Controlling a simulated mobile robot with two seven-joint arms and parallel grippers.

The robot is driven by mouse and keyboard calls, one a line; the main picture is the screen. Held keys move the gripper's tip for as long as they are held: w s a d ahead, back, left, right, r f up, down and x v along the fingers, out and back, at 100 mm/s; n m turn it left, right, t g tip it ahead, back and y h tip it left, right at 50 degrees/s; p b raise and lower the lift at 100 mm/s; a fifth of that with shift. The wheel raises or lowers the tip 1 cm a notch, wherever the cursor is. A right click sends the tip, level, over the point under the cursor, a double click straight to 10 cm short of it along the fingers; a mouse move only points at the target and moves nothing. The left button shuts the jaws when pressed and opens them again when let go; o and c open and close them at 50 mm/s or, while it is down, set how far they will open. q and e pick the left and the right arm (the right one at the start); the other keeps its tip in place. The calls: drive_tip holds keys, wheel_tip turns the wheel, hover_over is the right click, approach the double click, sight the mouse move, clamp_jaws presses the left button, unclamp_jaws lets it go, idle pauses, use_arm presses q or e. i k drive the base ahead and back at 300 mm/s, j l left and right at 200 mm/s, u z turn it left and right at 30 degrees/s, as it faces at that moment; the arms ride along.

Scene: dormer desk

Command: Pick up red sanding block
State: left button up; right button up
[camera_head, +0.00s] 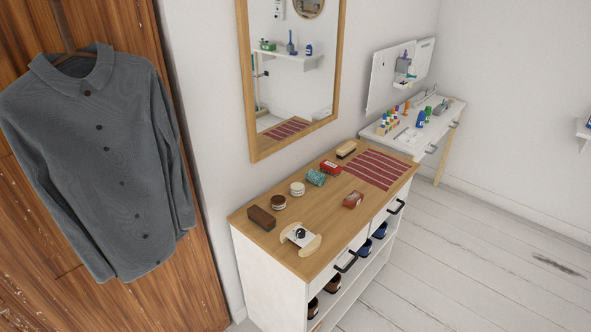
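Two small red blocks lie on the wooden top of a white cabinet. One red block (353,200) is darker and lies near the front edge, just left of a striped mat. The other red block (331,167) is brighter, has a light marking, and lies farther back. I cannot tell at this size which one is the sanding block. Neither of my grippers is in view, and nothing touches the blocks.
The cabinet top (335,228) also holds a brown block (261,218), two round tins (297,188), a teal item (316,177), a brush (346,149), a pale curved item (300,238) and the striped mat (374,168). A mirror (247,110) hangs behind. The floor (480,260) at right is clear.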

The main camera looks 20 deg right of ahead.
sight(330, 168)
drive_tip(key=l+u, duration=0.1)
drive_tip(key=u, duration=1.6)
drive_tip(key=k+l+u, duration=0.1)
drive_tip(key=l, duration=0.4)
drive_tip(key=k+l+u, duration=0.1)
drive_tip(key=l, duration=0.45)
drive_tip(key=k+l, duration=0.1)
drive_tip(key=l, duration=0.4)
drive_tip(key=k+l, duration=0.15)
drive_tip(key=l, duration=0.3)
drive_tip(key=k+l, duration=0.1)
drive_tip(key=l, duration=0.4)
drive_tip(key=k+l, duration=0.1)
drive_tip(key=l, duration=0.35)
drive_tip(key=k+l, duration=0.15)
drive_tip(key=l, duration=0.35)
drive_tip(key=k+l, duration=0.1)
drive_tip(key=l, duration=0.35)
drive_tip(key=k+l, duration=0.1)
drive_tip(key=l, duration=0.4)
drive_tip(key=k+l, duration=0.15)
drive_tip(key=l, duration=0.3)
